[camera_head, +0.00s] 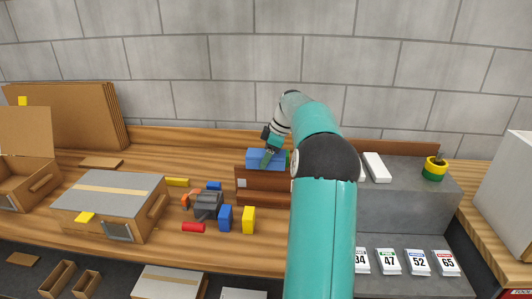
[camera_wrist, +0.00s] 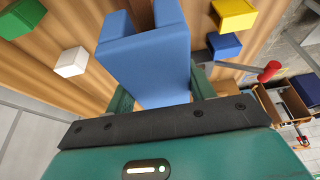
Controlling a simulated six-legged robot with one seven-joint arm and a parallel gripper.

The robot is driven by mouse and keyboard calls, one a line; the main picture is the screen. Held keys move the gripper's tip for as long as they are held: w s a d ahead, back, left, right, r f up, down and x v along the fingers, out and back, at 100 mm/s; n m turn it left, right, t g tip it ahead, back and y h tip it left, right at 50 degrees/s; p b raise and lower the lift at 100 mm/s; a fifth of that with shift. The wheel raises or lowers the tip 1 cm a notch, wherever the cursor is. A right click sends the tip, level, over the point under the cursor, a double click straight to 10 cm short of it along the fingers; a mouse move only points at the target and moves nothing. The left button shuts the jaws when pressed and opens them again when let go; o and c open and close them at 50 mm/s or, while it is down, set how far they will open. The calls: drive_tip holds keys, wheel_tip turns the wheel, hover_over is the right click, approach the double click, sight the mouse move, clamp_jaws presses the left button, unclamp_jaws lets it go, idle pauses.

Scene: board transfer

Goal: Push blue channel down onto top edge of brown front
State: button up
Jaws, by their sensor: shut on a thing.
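The blue channel (camera_head: 254,160) is at the top edge of the brown front (camera_head: 266,185) in the head view. I cannot tell whether it is fully seated or slightly above that edge. My gripper (camera_head: 268,158) comes down from above and is shut on the channel. In the wrist view the blue channel (camera_wrist: 140,60) lies between the two green fingers of my gripper (camera_wrist: 162,92), its open groove facing away from the palm. The brown front cannot be made out clearly in the wrist view.
A cardboard box (camera_head: 105,200) stands further left. A grey block (camera_head: 400,195) stands right, with numbered cards (camera_head: 389,261) before it.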

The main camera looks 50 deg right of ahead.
drive_tip(key=shift+f, duration=2.15)
drive_tip(key=shift+f, duration=0.25)
drive_tip(key=o, duration=1)
drive_tip(key=shift+o, duration=0.2)
drive_tip(key=v, duration=1.4)
drive_tip(key=shift+w, duration=0.1)
